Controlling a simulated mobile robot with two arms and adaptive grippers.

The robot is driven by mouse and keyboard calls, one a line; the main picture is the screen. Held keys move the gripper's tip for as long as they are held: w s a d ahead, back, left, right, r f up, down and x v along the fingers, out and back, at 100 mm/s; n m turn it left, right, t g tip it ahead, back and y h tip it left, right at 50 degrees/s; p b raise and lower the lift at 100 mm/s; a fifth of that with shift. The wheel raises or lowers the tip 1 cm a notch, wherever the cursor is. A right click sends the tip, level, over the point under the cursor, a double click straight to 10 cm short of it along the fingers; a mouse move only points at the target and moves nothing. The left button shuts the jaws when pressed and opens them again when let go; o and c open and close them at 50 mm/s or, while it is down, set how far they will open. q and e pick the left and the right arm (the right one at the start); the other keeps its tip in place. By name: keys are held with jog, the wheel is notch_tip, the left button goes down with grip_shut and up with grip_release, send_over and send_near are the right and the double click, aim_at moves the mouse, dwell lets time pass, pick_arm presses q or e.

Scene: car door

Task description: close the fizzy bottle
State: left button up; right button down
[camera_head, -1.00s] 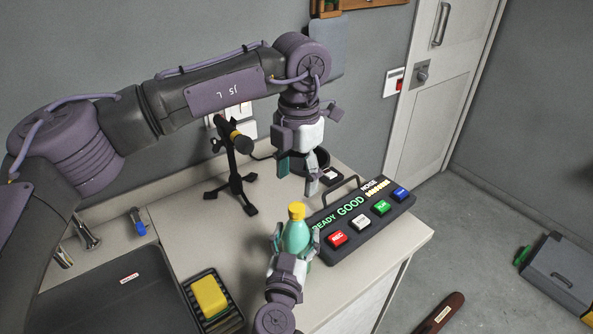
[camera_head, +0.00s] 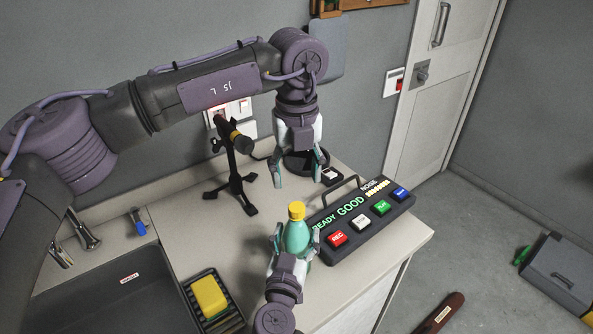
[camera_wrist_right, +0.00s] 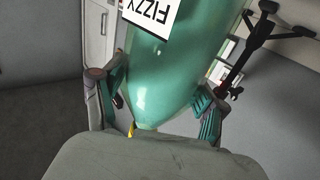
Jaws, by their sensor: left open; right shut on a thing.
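The fizzy bottle (camera_head: 297,236) is green with a yellow cap (camera_head: 297,210) on its top. It stands upright near the front of the counter. My right gripper (camera_head: 293,246) is shut on the bottle's body from the front. In the right wrist view the green bottle (camera_wrist_right: 170,70) with its white FIZZY label (camera_wrist_right: 152,14) fills the space between the fingers. My left gripper (camera_head: 294,180) is open and empty, fingers pointing down, above the counter behind the bottle. The cap shows no visible gap from the bottle, but I cannot tell how tight it is.
A control box (camera_head: 362,222) with lit words and coloured buttons is just right of the bottle. A black microphone stand (camera_head: 236,175) is at the back left. A sink (camera_head: 105,295) and a tray with a yellow sponge (camera_head: 209,297) are at the left front.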

aim_at(297, 206)
pick_arm(q)
jog(key=shift+f, duration=4)
grip_shut()
jog(key=m, duration=1.6)
jog(key=shift+m, duration=0.3)
jog(key=m, duration=0.5)
jog(key=shift+m, duration=0.4)
jog(key=shift+o, duration=0.4)
grip_release()
